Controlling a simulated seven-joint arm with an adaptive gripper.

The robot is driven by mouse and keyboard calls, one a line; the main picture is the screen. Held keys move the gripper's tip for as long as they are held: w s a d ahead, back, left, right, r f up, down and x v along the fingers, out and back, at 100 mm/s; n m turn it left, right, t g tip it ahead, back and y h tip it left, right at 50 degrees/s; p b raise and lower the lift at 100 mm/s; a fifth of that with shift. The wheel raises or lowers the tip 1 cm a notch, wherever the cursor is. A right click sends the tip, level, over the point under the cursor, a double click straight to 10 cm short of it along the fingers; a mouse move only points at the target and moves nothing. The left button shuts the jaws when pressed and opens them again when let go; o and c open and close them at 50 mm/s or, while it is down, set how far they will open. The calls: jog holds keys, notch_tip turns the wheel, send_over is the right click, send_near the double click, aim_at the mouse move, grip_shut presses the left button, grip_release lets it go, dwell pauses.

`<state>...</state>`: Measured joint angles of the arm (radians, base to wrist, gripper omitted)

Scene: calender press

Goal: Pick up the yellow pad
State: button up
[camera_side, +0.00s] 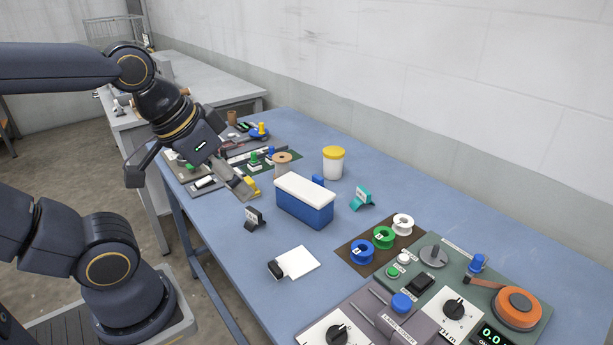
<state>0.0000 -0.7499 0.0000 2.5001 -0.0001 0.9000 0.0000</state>
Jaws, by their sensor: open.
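A small yellow piece (253,186), which looks like the yellow pad, sits on the blue table left of the blue box with the white lid (304,201). It is partly hidden by my gripper (246,193), which points down and to the right, with its fingertips right at the piece in the picture. My gripper is open. I cannot tell whether the fingers touch the piece or are on both sides of it.
A white jar with a yellow lid (333,163) and a tan-topped spool (283,163) stand behind the box. A black sign (255,219) and a white sheet (297,263) lie nearer. A control panel (455,300) fills the front right.

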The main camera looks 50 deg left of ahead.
jog(key=shift+o, duration=0.7)
